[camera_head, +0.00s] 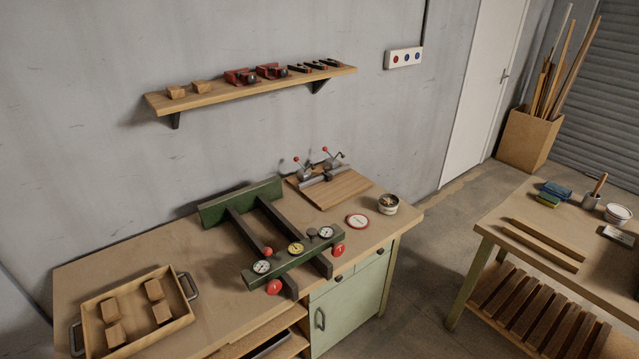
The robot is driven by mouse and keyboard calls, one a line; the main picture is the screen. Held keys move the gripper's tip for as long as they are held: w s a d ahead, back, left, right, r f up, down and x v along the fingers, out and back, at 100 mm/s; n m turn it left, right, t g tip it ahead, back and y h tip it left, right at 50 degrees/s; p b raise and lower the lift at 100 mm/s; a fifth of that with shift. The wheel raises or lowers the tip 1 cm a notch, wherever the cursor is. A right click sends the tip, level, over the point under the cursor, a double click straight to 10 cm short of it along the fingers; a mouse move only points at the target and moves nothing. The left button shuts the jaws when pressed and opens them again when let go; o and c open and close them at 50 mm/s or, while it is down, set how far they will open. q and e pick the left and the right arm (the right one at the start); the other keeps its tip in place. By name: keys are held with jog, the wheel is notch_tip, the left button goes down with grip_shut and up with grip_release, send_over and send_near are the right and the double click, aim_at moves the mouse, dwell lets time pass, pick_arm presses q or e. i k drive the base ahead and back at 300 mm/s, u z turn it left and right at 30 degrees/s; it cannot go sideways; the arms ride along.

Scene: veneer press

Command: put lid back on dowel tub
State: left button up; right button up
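I take this disc for the tub's lid. Neither of my grippers shows in the head view.
A green press with dials and red knobs (282,262) stands left of the lid. A clamp board (345,188) lies behind. A wooden tray with blocks (181,321) sits at front left. A second table (490,229) stands right, across a floor gap.

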aim_at(389, 202)
jog(key=u, duration=0.3)
jog(key=i, duration=1.3)
jog(key=u, duration=0.3)
